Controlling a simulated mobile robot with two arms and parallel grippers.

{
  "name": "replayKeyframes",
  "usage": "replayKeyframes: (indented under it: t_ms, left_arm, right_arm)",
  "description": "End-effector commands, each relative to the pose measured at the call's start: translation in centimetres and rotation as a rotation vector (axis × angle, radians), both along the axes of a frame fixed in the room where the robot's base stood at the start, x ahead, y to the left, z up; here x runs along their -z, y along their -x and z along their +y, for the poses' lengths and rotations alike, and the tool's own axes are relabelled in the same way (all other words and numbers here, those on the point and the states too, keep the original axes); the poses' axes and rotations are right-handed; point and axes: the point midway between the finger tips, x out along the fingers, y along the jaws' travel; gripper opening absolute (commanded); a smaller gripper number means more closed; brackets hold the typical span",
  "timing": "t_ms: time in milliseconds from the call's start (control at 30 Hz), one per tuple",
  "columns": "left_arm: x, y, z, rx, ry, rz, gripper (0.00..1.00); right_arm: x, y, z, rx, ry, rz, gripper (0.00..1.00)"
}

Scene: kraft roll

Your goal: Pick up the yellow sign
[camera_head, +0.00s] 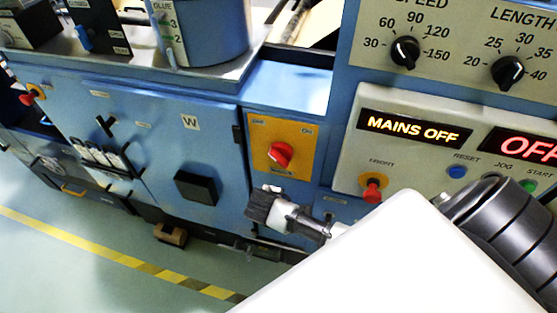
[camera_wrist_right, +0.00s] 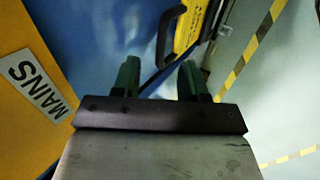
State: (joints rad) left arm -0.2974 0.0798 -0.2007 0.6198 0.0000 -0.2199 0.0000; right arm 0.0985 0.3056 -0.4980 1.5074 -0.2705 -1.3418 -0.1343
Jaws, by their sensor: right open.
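In the right wrist view, a yellow sign-like object (camera_wrist_right: 189,28) with black parts shows at the top, just beyond my fingertips. Its upper end is cut off by the frame, and I cannot read any marking on it. My right gripper (camera_wrist_right: 157,80) is open, its two green fingers apart with nothing between them. In the head view my right gripper (camera_head: 262,206) is small and dark in front of the blue cabinet, below the red switch. I cannot make out the sign in the head view. My left gripper is not in view.
A yellow panel with a red rotary switch (camera_head: 280,155) is close to my right gripper; its MAINS label (camera_wrist_right: 36,86) shows in the wrist view. A control panel (camera_head: 350,155) stands at the right. Green floor with a yellow-black stripe (camera_head: 130,262) lies open at the lower left.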

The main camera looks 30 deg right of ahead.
Motion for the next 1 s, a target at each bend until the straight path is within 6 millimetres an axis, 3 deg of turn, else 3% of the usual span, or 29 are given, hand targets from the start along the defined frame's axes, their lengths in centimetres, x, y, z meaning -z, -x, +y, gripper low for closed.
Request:
replayKeyframes:
  t_ms: [300,567,867,1000]
  left_arm:
    - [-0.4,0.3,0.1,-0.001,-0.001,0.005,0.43]
    - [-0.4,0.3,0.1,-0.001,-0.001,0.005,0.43]
    - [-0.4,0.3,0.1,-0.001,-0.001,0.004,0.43]
    - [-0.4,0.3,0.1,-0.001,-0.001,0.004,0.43]
  right_arm:
    - [3.2,-1.5,-1.2,0.001,0.0,0.001,0.43]
    - [3.5,-1.6,-1.3,-0.001,-0.001,0.0,0.43]
    - [3.5,-1.6,-1.3,0.0,-0.001,0.001,0.0]
    - [3.5,-1.5,-1.3,0.0,-0.001,0.001,0.0]
